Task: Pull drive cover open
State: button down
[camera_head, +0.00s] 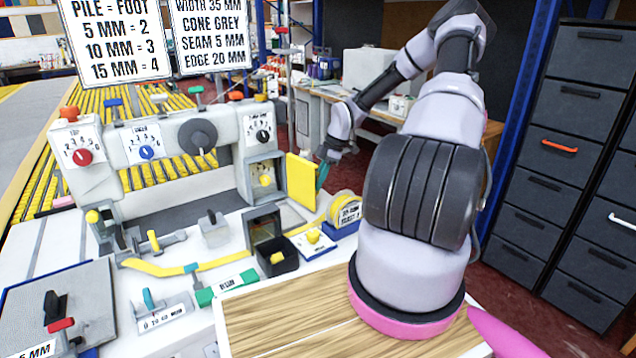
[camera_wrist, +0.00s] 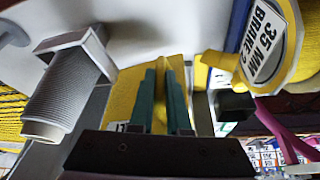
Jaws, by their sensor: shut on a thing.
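The drive cover is a yellow plate (camera_head: 301,181) at the right end of the white sewing machine (camera_head: 180,150). It stands upright, swung out at an angle from the machine's end. A lit recess with a yellow knob (camera_head: 265,181) shows to its left. My gripper (camera_head: 322,176) is at the cover's right edge, with one teal finger showing there. In the wrist view, the two teal fingers (camera_wrist: 160,85) are close together over the yellow cover (camera_wrist: 122,92). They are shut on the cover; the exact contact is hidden.
A yellow tape roll (camera_head: 346,208) on a blue stand is just right of the cover. A grey ribbed cylinder (camera_wrist: 57,92) is left of the fingers in the wrist view. Drawers (camera_head: 560,150) stand far right.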

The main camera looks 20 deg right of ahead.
jog(key=c, duration=0.9)
grip_release()
jog(key=v, duration=1)
jog(key=shift+d+r, duration=0.1)
jog(key=shift+r, duration=0.25)
